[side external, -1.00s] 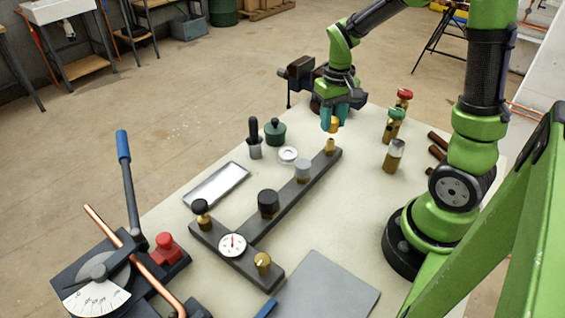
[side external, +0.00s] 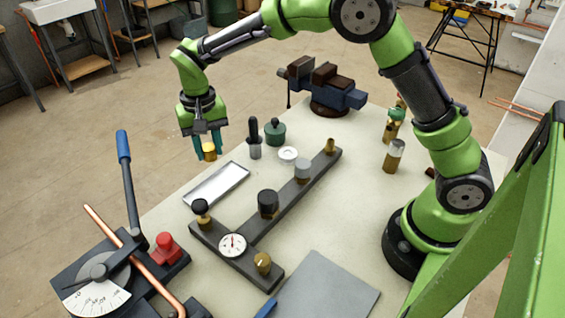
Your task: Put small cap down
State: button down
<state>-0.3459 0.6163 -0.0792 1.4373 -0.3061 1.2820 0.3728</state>
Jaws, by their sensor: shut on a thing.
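The small cap (side external: 209,152) is a short brass cylinder. My gripper (side external: 207,146) is shut on it, with teal fingers on both sides, and holds it in the air pointing down. In the picture it appears just above the far left end of the shallow silver tray (side external: 216,186), which looks empty. I cannot tell exactly how high the cap is or whether it is over the tray or beyond its edge. The dark manifold bar (side external: 285,206) shows a bare brass fitting (side external: 330,146) at its far end.
A black-handled tool (side external: 254,140), a green pot (side external: 275,132) and a white ring (side external: 288,155) stand right of the gripper. A vise (side external: 325,88) is at the back. A pipe bender (side external: 110,275) fills the front left. A grey plate (side external: 325,290) lies in front.

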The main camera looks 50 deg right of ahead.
aim_at(217, 186)
notch_tip(217, 186, down, 9)
jog(key=shift+f, duration=0.1)
dwell(0.3)
jog(key=c, duration=0.8)
grip_release()
jog(key=shift+f, duration=0.1)
notch_tip(217, 186, up, 12)
jog(key=shift+r, duration=0.1)
jog(key=s+d+r+t+y, duration=0.1)
jog(key=s+d+r+t, duration=0.1)
jog(key=s+d+r, duration=0.45)
jog(key=s+d+r+t, duration=0.1)
jog(key=s, duration=0.4)
jog(key=s+d+r+n+t, duration=0.1)
jog(key=s+d+r+t, duration=0.1)
jog(key=s, duration=0.4)
jog(key=s+d+r+t+y, duration=0.1)
jog(key=s+t, duration=0.1)
jog(key=s, duration=0.4)
jog(key=shift+d+r, duration=0.15)
jog(key=shift+r, duration=0.2)
